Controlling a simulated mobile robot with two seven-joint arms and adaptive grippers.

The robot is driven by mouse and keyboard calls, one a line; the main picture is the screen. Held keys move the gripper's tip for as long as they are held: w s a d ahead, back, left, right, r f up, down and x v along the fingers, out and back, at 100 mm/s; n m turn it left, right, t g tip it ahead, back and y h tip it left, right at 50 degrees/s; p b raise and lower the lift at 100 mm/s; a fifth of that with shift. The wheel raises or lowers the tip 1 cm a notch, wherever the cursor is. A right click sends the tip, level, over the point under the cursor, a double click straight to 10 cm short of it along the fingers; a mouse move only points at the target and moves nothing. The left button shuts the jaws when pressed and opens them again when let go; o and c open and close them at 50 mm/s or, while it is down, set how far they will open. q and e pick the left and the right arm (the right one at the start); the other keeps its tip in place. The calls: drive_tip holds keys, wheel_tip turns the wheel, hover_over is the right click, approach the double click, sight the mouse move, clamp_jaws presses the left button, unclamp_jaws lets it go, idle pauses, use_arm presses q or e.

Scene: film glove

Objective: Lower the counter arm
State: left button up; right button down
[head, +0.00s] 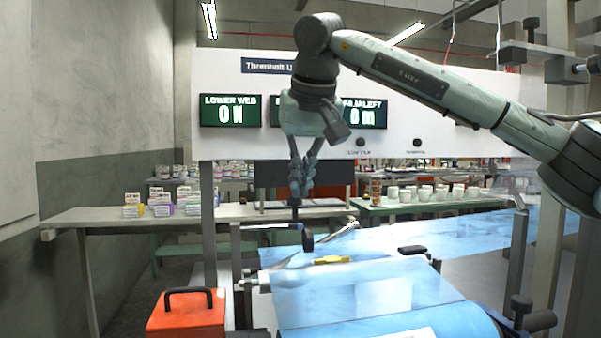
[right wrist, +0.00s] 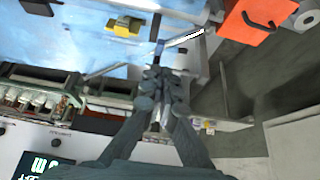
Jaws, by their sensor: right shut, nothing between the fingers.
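My right gripper (head: 296,196) hangs down over the machine, its fingers together with nothing between them. It also shows in the right wrist view (right wrist: 156,76). Just below the fingertips is a thin arm with a dark wheel-like end (head: 307,238), which looks like the counter arm; it stands above the blue film and seems raised. In the right wrist view a dark upright piece (right wrist: 157,30) lies just beyond the fingertips. I cannot tell whether the fingers touch it. My left gripper is not in view.
Blue film (head: 370,290) runs over the rollers, with a yellow piece (head: 331,260) on it. An orange case (head: 187,313) stands at lower left. Displays (head: 230,111) are on the white panel behind my gripper. Benches with small boxes and tubs (head: 425,193) stand behind.

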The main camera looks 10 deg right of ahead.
sight(298, 227)
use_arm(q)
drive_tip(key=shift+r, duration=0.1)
use_arm(e)
drive_tip(key=x, duration=0.5)
drive_tip(key=shift+w+f, duration=0.25)
drive_tip(key=shift+f, duration=0.05)
drive_tip(key=shift+f, duration=0.1)
drive_tip(key=b, duration=0.1)
drive_tip(key=f+t+b, duration=0.1)
drive_tip(key=b, duration=0.1)
drive_tip(key=shift+s+f, duration=0.25)
drive_tip(key=shift+s, duration=0.05)
drive_tip(key=t+b, duration=0.2)
drive_tip(key=b, duration=0.1)
drive_tip(key=shift+s+f, duration=0.3)
drive_tip(key=shift+f, duration=0.1)
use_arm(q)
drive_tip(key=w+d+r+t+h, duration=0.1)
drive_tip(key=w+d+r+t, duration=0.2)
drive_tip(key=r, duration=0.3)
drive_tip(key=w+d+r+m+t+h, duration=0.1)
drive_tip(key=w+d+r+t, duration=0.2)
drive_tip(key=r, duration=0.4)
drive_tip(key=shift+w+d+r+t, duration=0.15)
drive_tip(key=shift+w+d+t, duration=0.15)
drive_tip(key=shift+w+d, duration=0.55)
use_arm(e)
drive_tip(key=shift+r, duration=0.1)
